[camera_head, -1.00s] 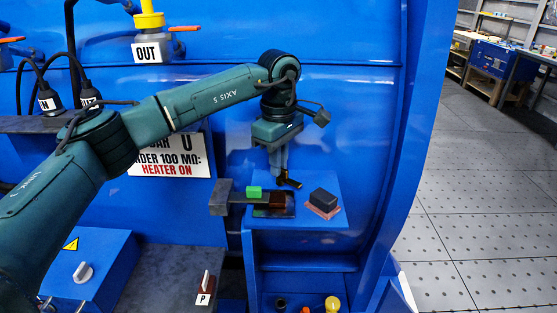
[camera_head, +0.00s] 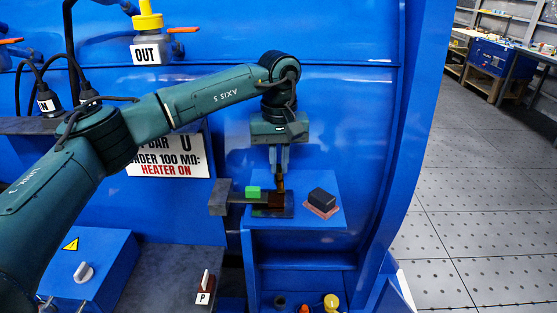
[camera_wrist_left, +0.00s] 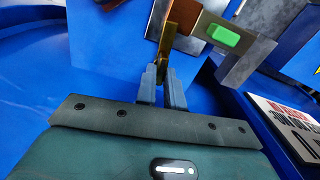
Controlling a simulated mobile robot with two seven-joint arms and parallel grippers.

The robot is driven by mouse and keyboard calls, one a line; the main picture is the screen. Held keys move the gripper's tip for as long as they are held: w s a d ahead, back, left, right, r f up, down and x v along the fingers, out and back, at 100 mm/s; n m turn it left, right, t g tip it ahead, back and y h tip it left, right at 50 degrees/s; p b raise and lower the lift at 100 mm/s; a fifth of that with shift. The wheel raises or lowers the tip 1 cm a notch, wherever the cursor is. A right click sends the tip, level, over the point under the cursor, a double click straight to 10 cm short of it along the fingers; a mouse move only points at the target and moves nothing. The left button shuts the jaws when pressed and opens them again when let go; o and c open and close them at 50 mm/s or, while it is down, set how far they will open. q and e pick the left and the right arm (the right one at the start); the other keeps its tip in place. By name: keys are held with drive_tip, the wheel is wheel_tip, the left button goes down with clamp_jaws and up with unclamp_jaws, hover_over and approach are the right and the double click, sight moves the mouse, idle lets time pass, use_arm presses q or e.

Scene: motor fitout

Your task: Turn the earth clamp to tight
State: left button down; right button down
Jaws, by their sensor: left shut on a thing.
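The earth clamp shows as a dark brown block (camera_head: 275,201) on a dark plate on the blue shelf, with a brass handle standing up from it. The handle (camera_wrist_left: 167,50) is between the fingertips of my left gripper (camera_wrist_left: 165,78) in the left wrist view. In the head view my left gripper (camera_head: 280,178) points straight down over the clamp and is shut on the handle. The fingers partly hide the handle there. A grey bar with a green block (camera_head: 253,191) reaches the clamp from the left. My right gripper is not in view.
A black block on a pinkish base (camera_head: 321,201) sits right of the clamp on the blue shelf (camera_head: 325,222). A blue wall stands close behind. A box with a white knob (camera_head: 84,272) and a switch marked P (camera_head: 205,287) are lower left.

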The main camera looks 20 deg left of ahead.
sight(279, 167)
use_arm(q)
drive_tip(key=shift+m, duration=0.6)
drive_tip(key=c, duration=1.5)
unclamp_jaws()
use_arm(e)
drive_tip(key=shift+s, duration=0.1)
use_arm(q)
wheel_tip(279, 167, up, 13)
drive_tip(key=shift+b, duration=0.45)
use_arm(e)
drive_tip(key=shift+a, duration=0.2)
